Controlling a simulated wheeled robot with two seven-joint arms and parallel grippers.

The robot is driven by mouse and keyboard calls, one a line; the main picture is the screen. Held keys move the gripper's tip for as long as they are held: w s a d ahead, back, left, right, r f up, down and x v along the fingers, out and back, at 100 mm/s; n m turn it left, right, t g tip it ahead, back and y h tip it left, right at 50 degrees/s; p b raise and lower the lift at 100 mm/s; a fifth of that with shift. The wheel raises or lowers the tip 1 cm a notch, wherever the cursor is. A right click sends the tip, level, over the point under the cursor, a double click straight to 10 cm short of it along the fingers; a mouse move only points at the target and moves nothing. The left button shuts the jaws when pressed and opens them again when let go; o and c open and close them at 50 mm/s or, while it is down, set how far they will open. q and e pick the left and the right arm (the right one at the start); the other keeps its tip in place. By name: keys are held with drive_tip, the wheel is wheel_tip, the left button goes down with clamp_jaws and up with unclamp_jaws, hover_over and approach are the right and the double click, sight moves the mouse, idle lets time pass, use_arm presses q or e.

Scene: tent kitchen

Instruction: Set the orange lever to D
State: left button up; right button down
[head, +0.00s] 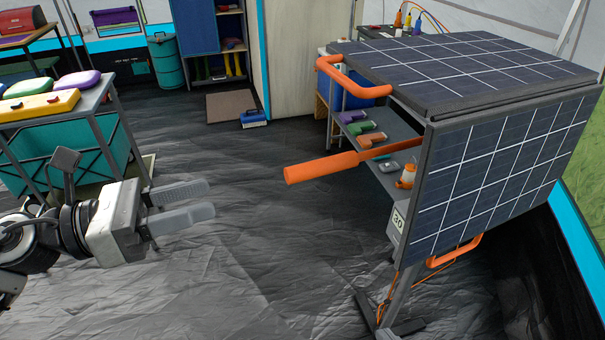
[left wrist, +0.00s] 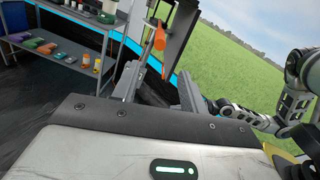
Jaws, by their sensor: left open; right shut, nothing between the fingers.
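The orange lever (head: 320,167) sticks out leftward from the side of the solar-panel stand (head: 432,150). My left gripper (head: 209,199) is open and empty, its fingers pointing right, a clear gap to the left of the lever's handle end. In the left wrist view, an orange handle (left wrist: 160,38) that looks like the lever shows beyond the open fingers (left wrist: 158,85). No letter D is readable; a small plate (head: 397,221) on the stand bears markings. My right gripper (left wrist: 222,106) appears small at the right of the left wrist view, shut and empty.
Orange grab handles (head: 350,80) curve out from the panels. A shelf rack (left wrist: 65,45) with small goods and bottles stands behind the stand. A table with a yellow case (head: 40,104) is at the left. The dark floor (head: 240,270) between is clear.

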sight(293, 167)
use_arm(q)
drive_tip(key=p+x, duration=0.2)
drive_tip(key=x, duration=0.5)
drive_tip(key=p+x, duration=0.3)
drive_tip(key=x, duration=0.4)
drive_tip(key=shift+r, duration=0.2)
drive_tip(key=shift+w+d+f, duration=0.1)
drive_tip(key=shift+w+d, duration=0.15)
drive_tip(key=shift+d, duration=0.35)
use_arm(e)
drive_tip(key=shift+d+r+g+h, duration=0.15)
drive_tip(key=shift+d+r+g, duration=0.05)
drive_tip(key=shift+r, duration=0.35)
drive_tip(key=shift+d+r+g+h, duration=0.15)
drive_tip(key=shift+r+g, duration=0.05)
drive_tip(key=shift+r, duration=0.3)
